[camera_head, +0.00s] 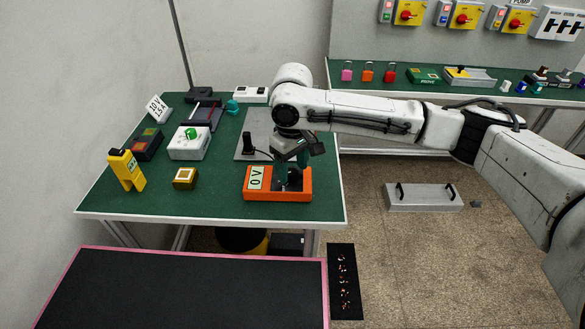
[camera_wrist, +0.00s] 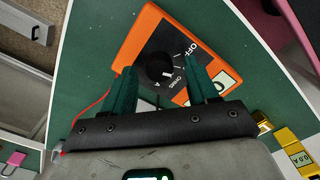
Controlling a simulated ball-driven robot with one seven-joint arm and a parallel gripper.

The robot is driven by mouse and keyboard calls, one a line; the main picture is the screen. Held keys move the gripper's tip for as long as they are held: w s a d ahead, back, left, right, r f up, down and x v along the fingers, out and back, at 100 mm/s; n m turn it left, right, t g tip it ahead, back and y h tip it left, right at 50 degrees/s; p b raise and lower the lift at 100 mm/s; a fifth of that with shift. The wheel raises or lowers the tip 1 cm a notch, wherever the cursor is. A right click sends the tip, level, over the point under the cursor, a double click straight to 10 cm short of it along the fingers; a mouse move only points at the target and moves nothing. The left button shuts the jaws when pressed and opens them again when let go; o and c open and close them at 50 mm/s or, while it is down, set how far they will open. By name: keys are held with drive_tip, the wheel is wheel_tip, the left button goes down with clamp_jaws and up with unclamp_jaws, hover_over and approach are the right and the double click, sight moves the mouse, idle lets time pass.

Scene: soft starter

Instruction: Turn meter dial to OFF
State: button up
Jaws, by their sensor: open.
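The orange meter (camera_head: 262,196) lies on the green bench top near its front right corner. Its display (camera_head: 256,178) reads "0 V". In the wrist view the meter (camera_wrist: 144,30) has a black face with a round black dial (camera_wrist: 158,68). The word "OFF" (camera_wrist: 186,49) is printed beside the dial, with "OHMS" (camera_wrist: 178,84) nearby. The dial's exact setting is too small to tell. My gripper (camera_head: 290,179) points down over the meter. In the wrist view its green fingers (camera_wrist: 160,66) stand apart, one on each side of the dial, with nothing held.
A yellow meter (camera_head: 126,170), a small yellow block (camera_head: 185,178), a white box with a green knob (camera_head: 189,146) and a dark box (camera_head: 146,145) stand left on the bench. A grey plate (camera_head: 250,127) lies behind the orange meter. Padlocks (camera_head: 368,72) stand on the back bench.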

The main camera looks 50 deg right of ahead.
drive_tip(key=shift+f, duration=0.55)
drive_tip(key=c, duration=1)
